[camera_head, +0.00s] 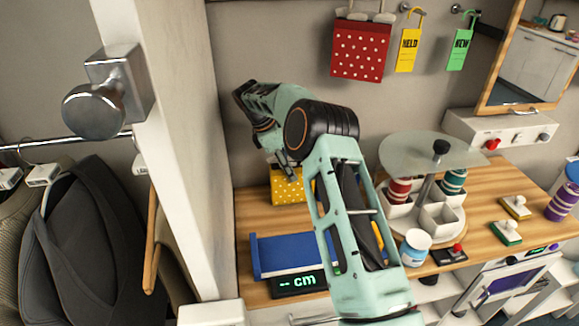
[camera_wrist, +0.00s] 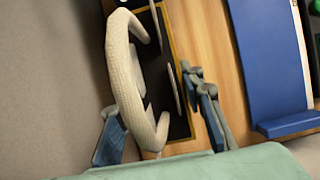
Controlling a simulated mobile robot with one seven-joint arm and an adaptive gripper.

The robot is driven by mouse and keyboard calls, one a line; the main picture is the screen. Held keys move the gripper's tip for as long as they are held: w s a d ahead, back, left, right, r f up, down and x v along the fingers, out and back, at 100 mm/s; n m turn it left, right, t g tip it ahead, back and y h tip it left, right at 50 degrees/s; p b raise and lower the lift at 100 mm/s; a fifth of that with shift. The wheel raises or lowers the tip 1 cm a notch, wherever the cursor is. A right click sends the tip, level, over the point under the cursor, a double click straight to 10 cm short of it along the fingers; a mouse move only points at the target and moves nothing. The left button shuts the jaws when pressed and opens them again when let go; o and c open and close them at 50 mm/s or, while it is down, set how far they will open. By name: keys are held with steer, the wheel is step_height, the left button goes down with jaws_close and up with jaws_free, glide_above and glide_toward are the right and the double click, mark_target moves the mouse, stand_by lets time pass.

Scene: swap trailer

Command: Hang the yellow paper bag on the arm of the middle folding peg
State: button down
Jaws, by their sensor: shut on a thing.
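The yellow paper bag (camera_head: 287,188), with pale dots, is at the wooden counter's left end, partly behind my arm. In the wrist view its dark open top has a yellow rim (camera_wrist: 171,32) and a thick pale rope handle (camera_wrist: 122,72). My gripper (camera_wrist: 157,124) has a blue-grey finger on each side of the handle's near end and is shut on the handle. I cannot tell if the bag's base touches the counter. No empty peg arm shows clearly; the metal pegs at the top of the head view hold other things.
A red dotted bag (camera_head: 360,50), a yellow HELD tag (camera_head: 407,50) and a green NEW tag (camera_head: 459,50) hang on the wall. A white post (camera_head: 177,140) stands left of my arm. A blue scale (camera_head: 288,253) and a glass-topped carousel (camera_head: 425,150) stand on the counter.

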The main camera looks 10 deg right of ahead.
steer(key=shift+f, duration=0.35)
steer(key=c, duration=1.3)
jaws_free()
steer(key=shift+f, duration=0.1)
steer(key=shift+f+b, duration=0.15)
steer(key=shift+b, duration=0.4)
